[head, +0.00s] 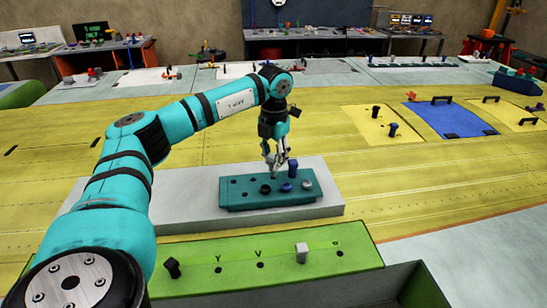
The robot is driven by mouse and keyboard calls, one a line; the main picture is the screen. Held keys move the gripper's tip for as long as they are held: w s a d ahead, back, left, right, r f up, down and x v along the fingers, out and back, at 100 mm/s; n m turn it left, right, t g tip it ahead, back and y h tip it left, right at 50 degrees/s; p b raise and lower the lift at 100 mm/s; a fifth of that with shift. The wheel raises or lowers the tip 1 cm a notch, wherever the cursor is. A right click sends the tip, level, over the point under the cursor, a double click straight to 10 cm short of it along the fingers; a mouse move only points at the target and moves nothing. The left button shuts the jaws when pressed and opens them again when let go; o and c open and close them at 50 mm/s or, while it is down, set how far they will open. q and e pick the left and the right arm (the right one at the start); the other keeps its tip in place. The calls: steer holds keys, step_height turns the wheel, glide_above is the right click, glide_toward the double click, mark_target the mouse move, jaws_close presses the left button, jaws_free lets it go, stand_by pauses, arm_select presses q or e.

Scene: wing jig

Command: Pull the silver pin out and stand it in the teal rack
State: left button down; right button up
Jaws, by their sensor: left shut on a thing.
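The teal rack (235,200) lies on a pale grey block in the middle of the head view. My left gripper (274,172) points down over the rack's back part, left of a blue pin. It is shut on a slim grey pin, which looks like the silver pin; the fingers hide most of it, and I cannot tell whether its lower end touches the rack. Dark, blue and light grey pin heads stand in the rack, and some holes at its left are empty. My right gripper is out of view.
A green strip (200,287) in front has a black pin (172,268), a whitish pin (302,253) and several open holes. The yellow wing skin (420,185) stretches behind, with a blue panel (448,119) and dark pins at the right.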

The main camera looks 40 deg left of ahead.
arm_select(q)
steer(key=shift+f+b, duration=0.7)
steer(key=shift+f, duration=0.55)
steer(key=c, duration=1.1)
jaws_free()
steer(key=shift+o, duration=0.2)
steer(key=shift+r, duration=0.25)
step_height(320, 180, up, 12)
steer(key=shift+f, duration=0.2)
